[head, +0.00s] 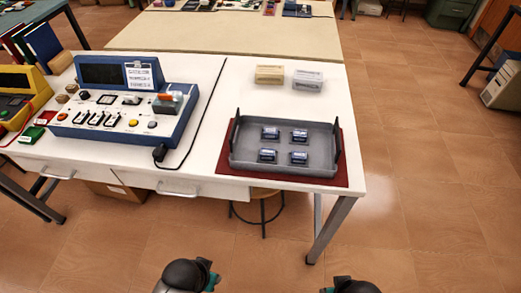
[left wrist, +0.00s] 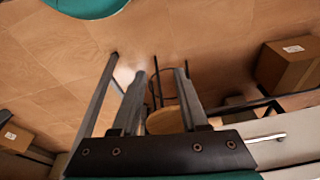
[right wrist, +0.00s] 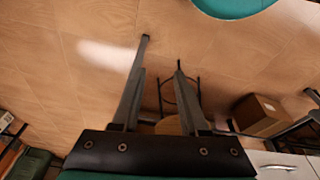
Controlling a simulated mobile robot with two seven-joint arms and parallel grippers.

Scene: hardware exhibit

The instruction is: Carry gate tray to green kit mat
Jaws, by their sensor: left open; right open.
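A grey tray (head: 240,163) with dark upright handles at its left and right ends sits on a dark red mat (head: 341,180) at the table's front right corner. Several small dark blue-grey blocks (head: 298,158) stand in it, spaced apart. No green mat can be made out in these frames. In the head view only parts of my arms show at the bottom edge, with no fingers. My left gripper (left wrist: 155,78) is open and empty in the left wrist view, above the floor. My right gripper (right wrist: 158,75) is open and empty in the right wrist view.
The white table (head: 215,125) also holds a blue control console (head: 120,115), a black cable, and a tan box (head: 269,74) beside a pale box (head: 307,80) behind the tray. A stool (head: 262,195) stands underneath. Another table (head: 230,35) is behind.

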